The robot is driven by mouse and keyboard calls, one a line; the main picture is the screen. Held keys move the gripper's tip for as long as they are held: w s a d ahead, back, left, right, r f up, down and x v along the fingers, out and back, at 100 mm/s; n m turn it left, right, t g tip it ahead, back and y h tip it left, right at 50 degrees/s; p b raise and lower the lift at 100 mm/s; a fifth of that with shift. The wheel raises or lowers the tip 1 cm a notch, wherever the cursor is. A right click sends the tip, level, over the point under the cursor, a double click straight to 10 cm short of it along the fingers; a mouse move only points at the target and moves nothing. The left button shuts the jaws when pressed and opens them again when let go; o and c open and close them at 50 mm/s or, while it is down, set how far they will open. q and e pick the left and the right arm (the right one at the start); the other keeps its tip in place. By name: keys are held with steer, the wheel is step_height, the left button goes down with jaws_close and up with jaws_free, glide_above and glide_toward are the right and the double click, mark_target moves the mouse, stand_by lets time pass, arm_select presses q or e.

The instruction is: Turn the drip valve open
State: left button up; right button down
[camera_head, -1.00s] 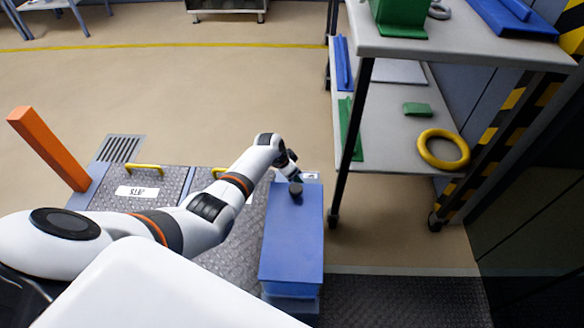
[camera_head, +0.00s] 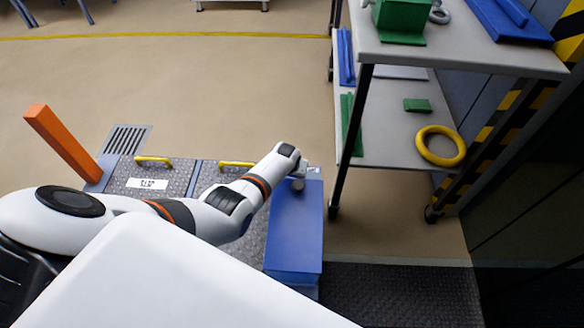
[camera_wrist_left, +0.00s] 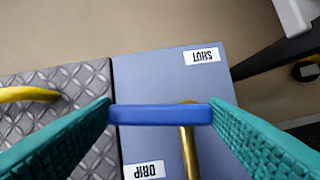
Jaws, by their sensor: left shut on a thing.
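The drip valve's blue handle (camera_wrist_left: 160,114) lies between the teal fingers of my left gripper (camera_wrist_left: 160,116) in the left wrist view, with both fingers at its ends. A brass stem (camera_wrist_left: 189,142) runs from the handle toward the bottom of that view. The valve is on a blue box (camera_wrist_left: 140,72) with an upside-down SHUT label (camera_wrist_left: 199,55) and a DRIP label (camera_wrist_left: 145,170). The box top (camera_head: 297,230) also shows in the head view, with my left wrist over its far end. My fingers are hidden there by the wrist. My right gripper is not in view.
Tread-plate covers with yellow handles (camera_head: 153,161) lie left of the box. An orange post (camera_head: 62,145) stands at the left. A grey shelf cart (camera_head: 385,120) stands to the right and holds a yellow ring (camera_head: 440,145). Open floor (camera_head: 220,90) lies beyond.

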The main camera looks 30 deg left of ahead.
arm_select(q)
steer(key=shift+s+d+n+y, duration=0.15)
steer(key=shift+n+y, duration=0.15)
steer(key=shift+n, duration=0.6)
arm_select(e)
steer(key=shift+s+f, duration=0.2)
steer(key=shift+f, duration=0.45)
arm_select(q)
steer(key=o, duration=1)
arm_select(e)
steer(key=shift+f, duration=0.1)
